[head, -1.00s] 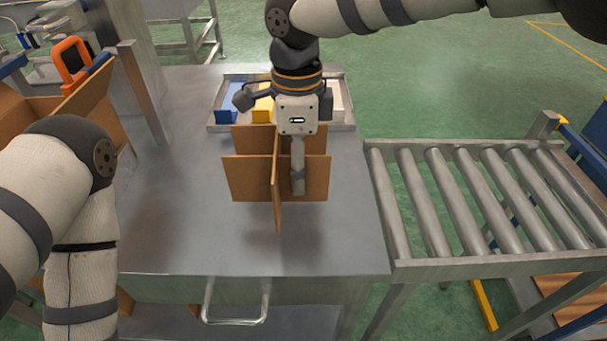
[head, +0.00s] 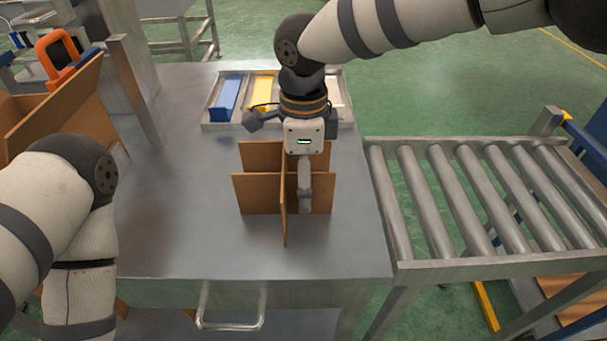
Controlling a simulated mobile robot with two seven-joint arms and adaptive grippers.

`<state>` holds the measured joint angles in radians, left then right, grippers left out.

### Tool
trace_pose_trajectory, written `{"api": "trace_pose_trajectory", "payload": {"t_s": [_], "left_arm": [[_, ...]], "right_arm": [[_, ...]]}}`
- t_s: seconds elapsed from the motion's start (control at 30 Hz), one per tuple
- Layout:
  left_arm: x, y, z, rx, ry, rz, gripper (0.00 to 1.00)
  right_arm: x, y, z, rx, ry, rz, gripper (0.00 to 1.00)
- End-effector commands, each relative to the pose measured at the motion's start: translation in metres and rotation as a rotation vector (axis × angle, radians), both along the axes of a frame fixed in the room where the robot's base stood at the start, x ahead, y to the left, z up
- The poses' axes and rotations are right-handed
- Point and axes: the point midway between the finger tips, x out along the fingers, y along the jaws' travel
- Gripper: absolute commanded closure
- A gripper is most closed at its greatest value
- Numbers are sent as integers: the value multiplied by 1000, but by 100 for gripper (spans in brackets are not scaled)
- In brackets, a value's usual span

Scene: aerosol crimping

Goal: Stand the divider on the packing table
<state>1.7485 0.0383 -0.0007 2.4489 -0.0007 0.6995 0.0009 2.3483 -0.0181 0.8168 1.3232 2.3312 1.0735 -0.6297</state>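The divider (head: 256,194) is a set of crossed brown cardboard panels, upright over the middle of the grey packing table (head: 190,240). My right gripper (head: 304,205) comes down from above and is shut on the divider, with a finger in front of a panel right of the crossing. The gripper hides part of the divider's right side. I cannot tell whether its lower edges touch the table. My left arm shows at the left, but its gripper is not in view.
A metal tray with a blue block (head: 225,98) and a yellow block (head: 262,92) sits at the table's back. A roller conveyor (head: 470,200) adjoins the right edge. An open cardboard box (head: 60,105) stands at the left. The table's front is clear.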

Motion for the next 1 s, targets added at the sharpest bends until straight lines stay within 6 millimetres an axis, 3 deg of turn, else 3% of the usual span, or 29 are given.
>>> {"api": "trace_pose_trajectory", "payload": {"t_s": [0.17, 0.4, 0.6, 1.0], "left_arm": [[1, 0, 1, 0, -2, 0, 60], [2, 0, 2, 0, -6, 0, 60], [2, 0, 2, 0, -6, 0, 60], [2, 0, 2, 0, -7, 0, 60]], "right_arm": [[1, 0, 14, 2, -4, -1, 13], [1, 0, 79, 3, -4, -2, 13], [0, 0, 115, 1, -1, -1, 13], [0, 0, 121, 0, 1, 0, 13]]}}
